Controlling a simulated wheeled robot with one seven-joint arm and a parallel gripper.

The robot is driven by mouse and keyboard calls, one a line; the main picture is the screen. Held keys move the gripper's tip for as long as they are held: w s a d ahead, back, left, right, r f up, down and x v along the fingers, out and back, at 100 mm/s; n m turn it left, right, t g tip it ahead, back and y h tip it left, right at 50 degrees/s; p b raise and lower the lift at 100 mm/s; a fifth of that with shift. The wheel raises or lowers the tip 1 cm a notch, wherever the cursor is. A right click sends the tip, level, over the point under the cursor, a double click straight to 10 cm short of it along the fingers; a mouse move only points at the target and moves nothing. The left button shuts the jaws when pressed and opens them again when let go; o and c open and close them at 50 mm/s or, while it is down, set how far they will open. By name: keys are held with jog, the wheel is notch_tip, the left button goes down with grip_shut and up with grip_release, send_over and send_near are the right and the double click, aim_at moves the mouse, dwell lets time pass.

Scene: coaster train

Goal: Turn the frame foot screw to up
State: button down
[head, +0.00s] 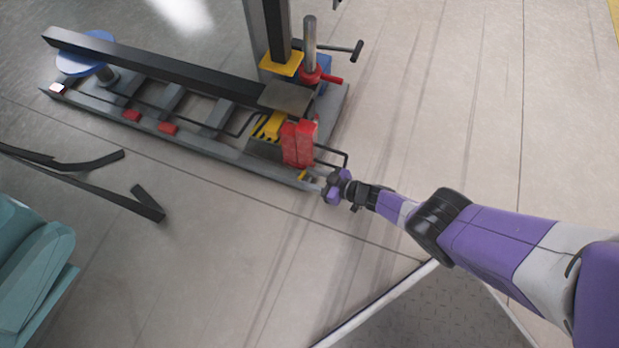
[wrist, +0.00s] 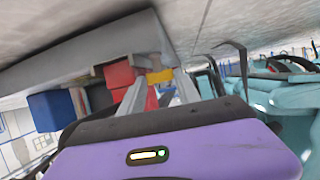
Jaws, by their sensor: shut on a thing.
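The long grey steel frame (head: 215,144) lies on the floor, and my gripper (head: 318,182) is at its near right corner, low to the floor. The frame foot screw is at this corner; a small yellow part (head: 303,175) shows right beside the fingers. In the wrist view my gripper (wrist: 160,88) has its two grey fingers on either side of a yellow piece (wrist: 160,76), which I take to be the foot screw's handle. The fingers are shut on it. The screw's thread and foot are hidden, so its height cannot be told.
A red box (head: 298,144) stands on the frame just behind my gripper, with a thin black bar (head: 333,152) beside it. A red-handled post (head: 312,72) rises further back. Teal seats (head: 35,255) are at lower left. The floor on the right is clear.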

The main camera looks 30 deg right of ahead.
jog(key=shift+w+r, duration=0.1)
jog(key=shift+w, duration=0.2)
jog(key=c, duration=1.1)
grip_release()
jog(key=shift+a+r, duration=0.1)
jog(key=shift+s+a+m+t+h+p, duration=0.1)
jog(key=shift+a+m+t+h+p, duration=0.05)
jog(key=shift+m+t+h+p, duration=0.35)
jog(key=m+h, duration=0.3)
jog(key=shift+s+a+f+t, duration=0.15)
jog(key=shift+a+f+t, duration=0.1)
jog(key=shift+t, duration=0.05)
jog(key=m+h+b, duration=0.1)
jog(key=h+b, duration=0.1)
jog(key=m+h+b, duration=0.1)
jog(key=shift+s+a+f+m+h, duration=0.2)
jog(key=shift+s+m+h, duration=0.05)
jog(key=shift+m+h, duration=0.05)
jog(key=shift+a+r+m+h+b, duration=0.1)
jog(key=shift+a+m+h+b, duration=0.15)
jog(key=shift+m+h+b, duration=0.4)
jog(key=shift+w+r+m+h, duration=0.15)
jog(key=shift+m+h, duration=0.2)
